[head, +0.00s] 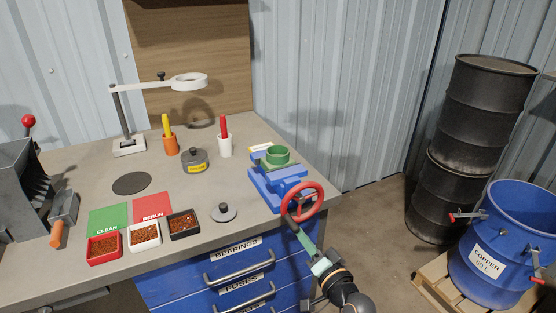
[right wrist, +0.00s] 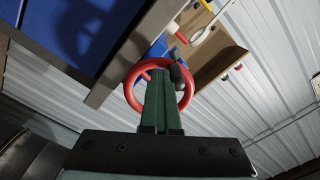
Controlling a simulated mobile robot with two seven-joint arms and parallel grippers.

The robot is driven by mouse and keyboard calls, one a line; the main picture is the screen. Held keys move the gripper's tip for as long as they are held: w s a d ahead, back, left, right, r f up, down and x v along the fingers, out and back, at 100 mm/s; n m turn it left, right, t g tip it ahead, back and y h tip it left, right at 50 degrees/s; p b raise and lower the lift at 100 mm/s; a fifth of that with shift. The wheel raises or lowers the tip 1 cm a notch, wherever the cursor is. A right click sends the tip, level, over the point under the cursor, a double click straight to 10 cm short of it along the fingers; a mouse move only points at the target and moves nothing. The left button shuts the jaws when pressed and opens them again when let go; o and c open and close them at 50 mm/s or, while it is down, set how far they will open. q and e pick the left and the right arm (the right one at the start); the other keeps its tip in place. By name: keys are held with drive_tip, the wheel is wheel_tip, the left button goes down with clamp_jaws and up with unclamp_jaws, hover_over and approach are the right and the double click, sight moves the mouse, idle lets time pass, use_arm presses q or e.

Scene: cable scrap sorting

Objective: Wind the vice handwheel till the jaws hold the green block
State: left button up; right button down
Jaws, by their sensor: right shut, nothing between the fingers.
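The blue vice (head: 268,188) stands at the right front corner of the bench. Contact is unclear. My left gripper is not in view.
Left of the vice are a round grey weight-like piece (head: 223,213), a lidded pot (head: 194,160) and a white cup (head: 225,146) with a red stick. Small trays (head: 145,234) line the front. Blue drawers (head: 190,285) are below. A blue barrel (head: 490,265) stands right.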

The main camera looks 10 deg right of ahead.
drive_tip(key=shift+s+a+r+p, duration=0.15)
drive_tip(key=shift+a+r+p, duration=0.2)
drive_tip(key=shift+r+p, duration=0.25)
drive_tip(key=shift+s+a+r+p, duration=0.1)
drive_tip(key=shift+a+r+p, duration=0.25)
drive_tip(key=shift+r+p, duration=0.2)
drive_tip(key=shift+a+r+p, duration=0.1)
drive_tip(key=shift+r+p, duration=0.55)
drive_tip(key=shift+r, duration=0.6)
drive_tip(key=shift+w+d+r+p, duration=0.25)
drive_tip(key=shift+d+r+p, duration=0.6)
drive_tip(key=shift+r+p, duration=0.25)
drive_tip(key=shift+w+d+r, duration=0.25)
drive_tip(key=shift+d+r, duration=0.3)
drive_tip(key=shift+r, duration=0.05)
drive_tip(key=shift+w+d+r, duration=0.25)
drive_tip(key=shift+d+r, duration=0.1)
drive_tip(key=shift+d, duration=0.35)
drive_tip(key=shift+w+d+r, duration=0.1)
drive_tip(key=shift+w+d, duration=0.1)
drive_tip(key=shift+d, duration=0.25)
drive_tip(key=shift+w+d+r, duration=0.1)
drive_tip(key=shift+w+d, duration=0.05)
drive_tip(key=shift+d, duration=0.3)
drive_tip(key=p, duration=0.3)
approach(308, 185)
drive_tip(key=shift+s, duration=2.05)
